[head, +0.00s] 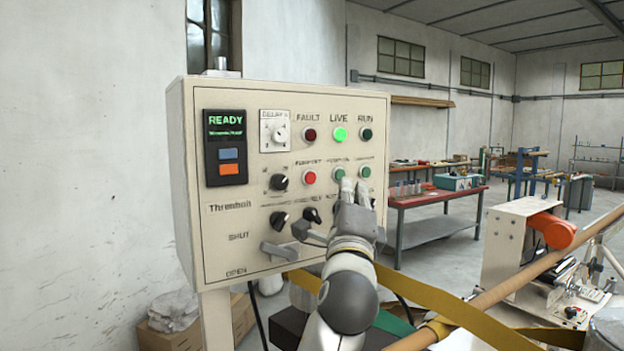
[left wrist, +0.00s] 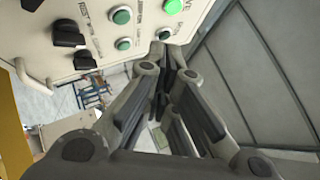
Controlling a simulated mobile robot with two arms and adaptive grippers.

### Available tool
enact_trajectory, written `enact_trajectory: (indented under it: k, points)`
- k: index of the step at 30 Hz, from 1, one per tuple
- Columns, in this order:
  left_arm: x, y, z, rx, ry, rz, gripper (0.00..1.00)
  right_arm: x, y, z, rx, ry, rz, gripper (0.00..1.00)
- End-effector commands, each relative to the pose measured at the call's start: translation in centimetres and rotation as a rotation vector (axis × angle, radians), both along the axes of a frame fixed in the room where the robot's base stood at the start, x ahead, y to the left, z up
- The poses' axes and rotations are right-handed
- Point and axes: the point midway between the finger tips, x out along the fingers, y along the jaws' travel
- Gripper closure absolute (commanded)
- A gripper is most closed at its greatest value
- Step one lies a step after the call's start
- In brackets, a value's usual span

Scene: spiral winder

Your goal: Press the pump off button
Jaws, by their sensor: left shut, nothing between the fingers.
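The cream control panel (head: 232,240) fills the middle of the head view. A red button (head: 309,177) sits in its middle row; the small label above it is too blurred to read surely. Two green buttons (head: 338,172) (head: 365,171) are to its right. My left gripper (head: 352,186) is shut and empty, its fingertips just below and between the green buttons in the picture. Contact with the panel cannot be told. In the left wrist view the closed fingers (left wrist: 166,60) are beside the panel's green buttons (left wrist: 123,44). My right gripper is out of view.
Above are lamps marked FAULT (head: 310,134), LIVE (head: 339,134), which is lit green, and RUN (head: 366,134). A READY display (head: 226,125), black knobs (head: 278,220) and a grey lever (head: 279,251) share the panel. A winding machine (head: 515,250) stands at right.

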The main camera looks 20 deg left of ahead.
Motion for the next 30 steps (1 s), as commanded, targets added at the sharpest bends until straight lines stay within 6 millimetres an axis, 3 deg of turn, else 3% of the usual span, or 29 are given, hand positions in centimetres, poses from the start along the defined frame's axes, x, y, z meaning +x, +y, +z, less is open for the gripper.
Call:
enact_trajectory:
  k: [16,30]
  points:
    - [4.3,5.5,0.1,-0.001,0.001,0.001,1.00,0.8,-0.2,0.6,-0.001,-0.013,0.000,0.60]
    - [5.1,6.6,0.0,-0.002,0.000,-0.001,1.00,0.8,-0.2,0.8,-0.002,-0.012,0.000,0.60]
